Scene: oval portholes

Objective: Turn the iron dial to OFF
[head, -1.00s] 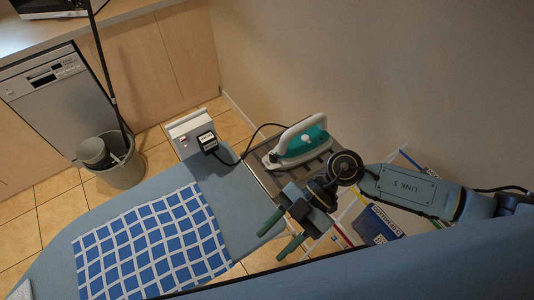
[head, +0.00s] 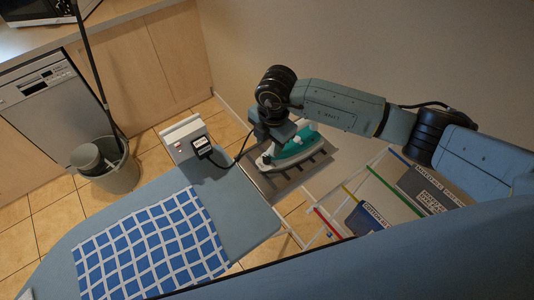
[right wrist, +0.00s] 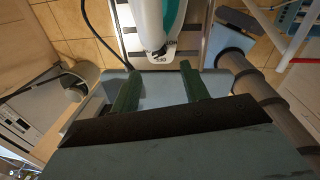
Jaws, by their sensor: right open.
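The teal and white iron (head: 291,151) sits on the metal rest at the right end of the ironing board. In the right wrist view its end (right wrist: 160,28) is at the top centre, with small dark lettering and a dark dial mark (right wrist: 157,51) on it. The lettering is too small to read surely. My right gripper (head: 270,131) is over the left part of the iron in the head view and covers some of it. In the right wrist view its two green fingers (right wrist: 160,80) are apart and empty, short of the iron's end. My left gripper is out of view.
A black plug (head: 203,147) sits on the white socket box (head: 182,138), its cord running to the iron. A blue checked cloth (head: 150,245) lies on the board (head: 235,210). A wire rack with labelled items (head: 368,220) stands to the right. A bin (head: 117,178) is at left.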

